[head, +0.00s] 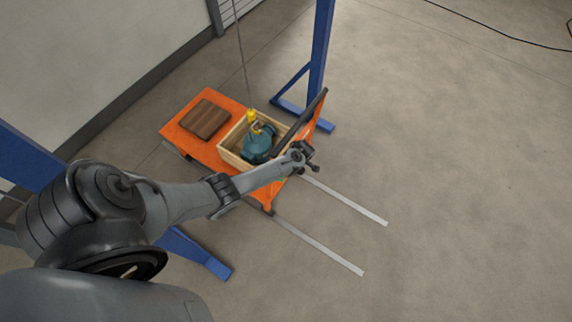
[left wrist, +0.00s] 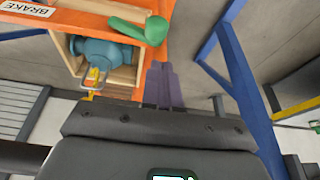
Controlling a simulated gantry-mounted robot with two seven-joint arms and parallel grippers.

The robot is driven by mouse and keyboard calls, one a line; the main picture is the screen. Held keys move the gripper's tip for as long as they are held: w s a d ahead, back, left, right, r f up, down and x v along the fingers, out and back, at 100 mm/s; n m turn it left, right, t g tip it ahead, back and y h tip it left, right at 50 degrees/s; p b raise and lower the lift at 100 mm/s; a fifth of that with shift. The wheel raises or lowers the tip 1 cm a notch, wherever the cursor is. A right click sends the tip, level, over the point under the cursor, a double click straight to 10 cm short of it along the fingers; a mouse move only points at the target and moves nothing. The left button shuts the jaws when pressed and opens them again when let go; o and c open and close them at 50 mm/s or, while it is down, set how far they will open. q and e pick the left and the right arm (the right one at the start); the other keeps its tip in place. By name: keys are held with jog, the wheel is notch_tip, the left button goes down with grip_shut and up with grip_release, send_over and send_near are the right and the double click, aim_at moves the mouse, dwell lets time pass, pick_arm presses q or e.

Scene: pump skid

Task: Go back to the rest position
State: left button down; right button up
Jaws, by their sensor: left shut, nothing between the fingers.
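My left arm reaches in from the left in the head view. Its gripper (head: 312,166) is beside the near right side of the orange cart (head: 180,137). In the left wrist view its fingers (left wrist: 163,83) are shut together and empty. A green lever (left wrist: 142,30) on the cart lies just beyond the fingertips, beside a white BRAKE label (left wrist: 26,9). I cannot tell whether the fingers touch it. My right gripper is not in view.
A wooden crate (head: 229,157) on the cart holds a teal pump (head: 256,146), with a yellow hook (head: 251,115) on a cable above. A brown block (head: 206,119) lies beside it. Blue gantry posts (head: 321,45) stand around. Floor at right is clear beyond metal strips (head: 345,200).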

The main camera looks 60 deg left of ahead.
pick_arm(q)
jog(key=s+d+r+m+t+h+p, duration=0.1)
jog(key=s+d+r+m+p, duration=0.1)
jog(key=s+d+r+m, duration=0.3)
jog(key=s+d+r+m+t+h+p, duration=0.1)
jog(key=s+d+r+m+t+p, duration=0.1)
jog(key=s+d+r+m, duration=0.4)
jog(key=s+d+r+m+t+h+p, duration=0.1)
jog(key=s+d+r+m, duration=0.4)
jog(key=d+r+m, duration=0.7)
notch_tip(320, 180, up, 9)
jog(key=shift+s+d+f+m+t+h+p, duration=0.15)
jog(key=shift+d+m+t+h+p, duration=0.35)
jog(key=shift+m, duration=0.5)
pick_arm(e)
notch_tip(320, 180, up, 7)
pick_arm(q)
jog(key=shift+s+a, duration=0.1)
jog(key=shift+a, duration=0.05)
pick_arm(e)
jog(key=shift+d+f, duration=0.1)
